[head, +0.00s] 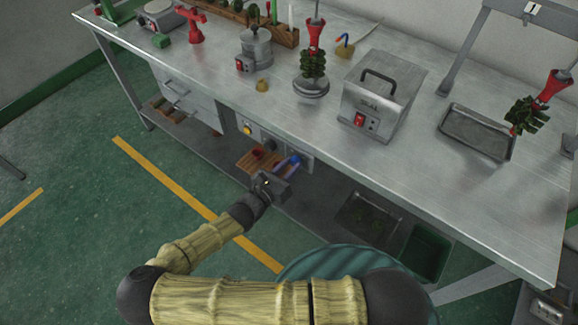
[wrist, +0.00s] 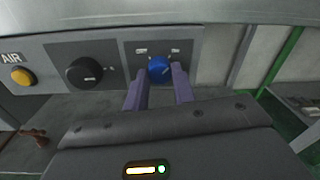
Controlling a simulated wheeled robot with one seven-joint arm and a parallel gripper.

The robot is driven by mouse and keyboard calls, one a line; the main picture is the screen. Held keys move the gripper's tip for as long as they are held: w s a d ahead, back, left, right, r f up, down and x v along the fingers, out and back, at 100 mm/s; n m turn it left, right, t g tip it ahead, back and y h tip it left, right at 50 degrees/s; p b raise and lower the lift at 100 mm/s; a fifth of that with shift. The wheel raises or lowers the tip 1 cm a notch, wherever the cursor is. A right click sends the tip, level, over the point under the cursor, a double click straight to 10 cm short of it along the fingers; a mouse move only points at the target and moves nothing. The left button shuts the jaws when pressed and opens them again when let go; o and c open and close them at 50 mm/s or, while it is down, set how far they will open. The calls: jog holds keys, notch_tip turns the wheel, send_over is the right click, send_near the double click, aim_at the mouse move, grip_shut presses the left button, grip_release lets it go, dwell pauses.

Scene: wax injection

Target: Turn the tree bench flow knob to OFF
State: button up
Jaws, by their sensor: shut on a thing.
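A round blue knob (wrist: 159,69) is on a grey panel (wrist: 190,45) under the bench edge, with small labels above it that I cannot read. I take it as the flow knob. My gripper (wrist: 160,82) has its two purple fingers on either side of the knob, shut on it. The knob's white pointer mark is too small to read surely. In the head view my gripper (head: 284,174) reaches the panel below the bench front, and the fingers are mostly hidden behind its body.
A black knob (wrist: 85,72) and a yellow button (wrist: 20,76) marked AIR sit to the left on the panel. The metal bench top (head: 215,60) overhangs the panel closely. A lower shelf (head: 320,208) holds a dark tray and a green bin (head: 425,252).

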jog(key=shift+r+n+p, duration=0.1)
jog(key=shift+n+p, duration=0.2)
jog(key=n+p, duration=0.3)
jog(key=shift+r, duration=0.1)
jog(key=n+p, duration=0.2)
jog(key=n, duration=0.2)
jog(key=shift+n, duration=0.4)
jog(key=n+p, duration=0.1)
jog(key=n, duration=0.3)
jog(key=shift+n+t, duration=0.3)
jog(key=shift+n, duration=0.1)
jog(key=n, duration=0.5)
jog(key=o, duration=1)
jog(key=shift+f, duration=0.2)
